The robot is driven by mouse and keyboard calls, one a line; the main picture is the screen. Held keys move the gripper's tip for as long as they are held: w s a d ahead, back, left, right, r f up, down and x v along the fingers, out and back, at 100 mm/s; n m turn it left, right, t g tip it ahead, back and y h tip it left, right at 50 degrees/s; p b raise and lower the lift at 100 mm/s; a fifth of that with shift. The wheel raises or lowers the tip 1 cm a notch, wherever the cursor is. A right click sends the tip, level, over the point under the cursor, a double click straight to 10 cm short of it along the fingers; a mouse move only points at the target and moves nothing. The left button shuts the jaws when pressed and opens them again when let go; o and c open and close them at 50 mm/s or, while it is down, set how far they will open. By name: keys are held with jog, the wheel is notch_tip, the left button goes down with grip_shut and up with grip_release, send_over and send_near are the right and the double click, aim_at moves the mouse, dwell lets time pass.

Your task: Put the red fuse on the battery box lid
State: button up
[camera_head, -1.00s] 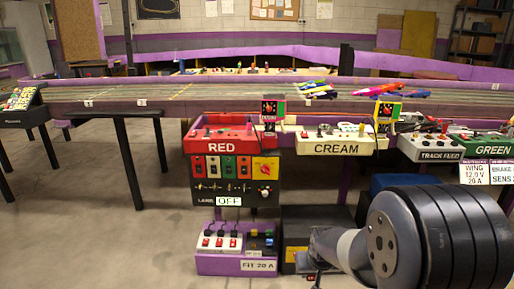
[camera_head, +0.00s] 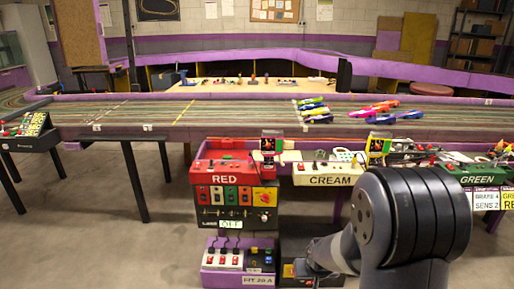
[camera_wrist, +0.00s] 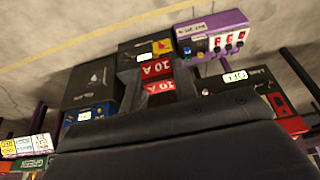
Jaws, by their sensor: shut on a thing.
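My gripper (camera_wrist: 152,68) is shut on the red fuse (camera_wrist: 158,87), which shows white "10 A" labels between the dark fingers in the wrist view. The fuse is held in front of the camera, and the fingers hide part of it. Beyond it is a dark box with a yellow label (camera_wrist: 161,46), apparently the battery box. A broad dark top (camera_wrist: 92,82) shows to its left, probably the lid. In the head view, the dark box (camera_head: 288,270) is at the bottom, mostly hidden by my arm. I cannot tell the gap between fuse and lid.
A purple tray (camera_head: 206,279) with small switches stands left of the dark box; it also shows in the wrist view (camera_wrist: 240,18). The red station (camera_head: 205,176) stands above it. The cream station (camera_head: 300,180) is to the right. Open floor (camera_head: 90,240) lies left.

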notch_tip(320, 180, up, 13)
jog(key=s+p, duration=0.1)
jog(key=p, duration=1.4)
jog(key=shift+s+p, duration=0.2)
jog(key=shift+p, duration=0.2)
